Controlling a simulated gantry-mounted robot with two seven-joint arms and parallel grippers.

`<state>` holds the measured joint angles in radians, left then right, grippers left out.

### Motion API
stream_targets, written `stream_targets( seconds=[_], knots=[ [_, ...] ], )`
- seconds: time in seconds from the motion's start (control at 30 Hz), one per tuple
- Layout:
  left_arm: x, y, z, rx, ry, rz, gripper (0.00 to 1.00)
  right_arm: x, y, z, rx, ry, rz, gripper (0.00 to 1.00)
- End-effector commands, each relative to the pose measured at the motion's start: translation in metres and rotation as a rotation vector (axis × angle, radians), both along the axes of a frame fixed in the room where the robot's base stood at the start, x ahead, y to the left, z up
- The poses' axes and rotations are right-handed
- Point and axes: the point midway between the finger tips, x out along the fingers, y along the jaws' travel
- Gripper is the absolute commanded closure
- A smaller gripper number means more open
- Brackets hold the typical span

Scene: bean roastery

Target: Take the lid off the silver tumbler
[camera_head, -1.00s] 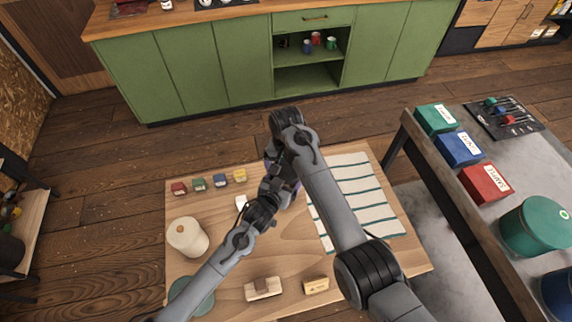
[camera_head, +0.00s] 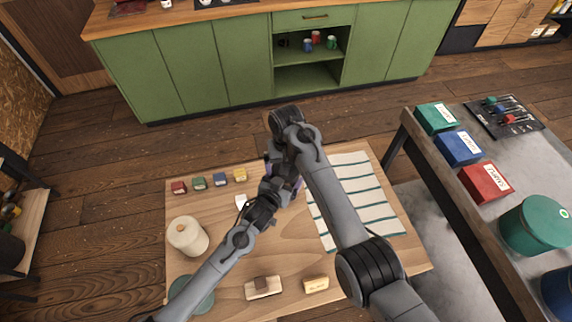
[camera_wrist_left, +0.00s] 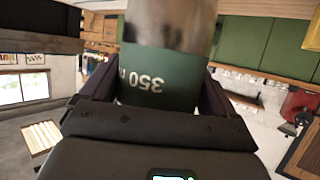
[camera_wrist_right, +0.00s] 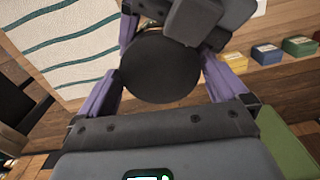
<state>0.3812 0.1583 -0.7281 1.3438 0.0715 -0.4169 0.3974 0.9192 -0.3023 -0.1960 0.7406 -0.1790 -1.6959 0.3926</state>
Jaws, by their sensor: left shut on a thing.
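In the left wrist view the tumbler (camera_wrist_left: 165,70) shows a silver band and a dark green band marked 350, seen upside down. My left gripper (camera_wrist_left: 155,88) is shut on the tumbler's green part, one finger on each side. In the right wrist view a dark round disc, which looks like the lid (camera_wrist_right: 160,68), lies between the spread purple fingers of my right gripper (camera_wrist_right: 166,50). I cannot tell whether the fingers touch it. In the head view both grippers meet over the table, and my arms mostly hide the tumbler and lid.
The wooden table (camera_head: 225,262) carries a striped cloth (camera_head: 358,200), a cream canister (camera_head: 187,236), several small coloured boxes (camera_head: 220,180), a brush (camera_head: 263,287) and a small tan block (camera_head: 315,284). A grey side table at right holds sample boxes (camera_head: 485,182) and a green bin (camera_head: 535,225).

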Motion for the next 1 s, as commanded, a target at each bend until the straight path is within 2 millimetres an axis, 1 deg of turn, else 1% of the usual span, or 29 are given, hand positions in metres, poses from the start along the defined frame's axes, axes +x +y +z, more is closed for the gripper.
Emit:
stream_targets(
  seconds=[0.17, 0.27, 0.5, 0.6, 0.87, 0.9, 0.97, 1.0],
  knots=[
    [0.0, 0.0, 0.0, 0.0, 0.001, 0.0, 0.96, 0.0, 0.0, 0.002, 0.0, -0.001, -0.001, 0.0],
    [0.0, 0.0, 0.0, 0.0, 0.001, 0.0, 0.96, 0.001, 0.0, 0.011, 0.001, -0.003, -0.001, 0.0],
    [0.0, 0.0, 0.0, 0.0, 0.001, 0.0, 0.96, 0.0, 0.0, 0.037, 0.0, -0.002, -0.002, 0.0],
    [0.0, 0.0, 0.0, 0.0, 0.001, 0.0, 0.96, 0.0, 0.0, 0.043, 0.0, 0.0, -0.001, 0.0],
    [0.0, 0.0, 0.0, 0.0, 0.001, 0.0, 0.96, 0.0, 0.0, 0.045, 0.0, 0.0, -0.001, 0.0],
    [0.0, 0.0, 0.0, 0.0, 0.001, 0.0, 0.08, 0.0, 0.0, 0.045, 0.0, 0.0, -0.001, 0.0],
    [0.0, 0.0, 0.0, 0.0, 0.001, 0.0, 0.0, 0.0, 0.0, 0.045, 0.0, 0.0, -0.001, 0.0],
    [0.0, 0.0, 0.0, 0.0, 0.001, 0.0, 0.0, 0.0, 0.0, 0.045, 0.0, 0.0, -0.001, 0.0]
  ],
)
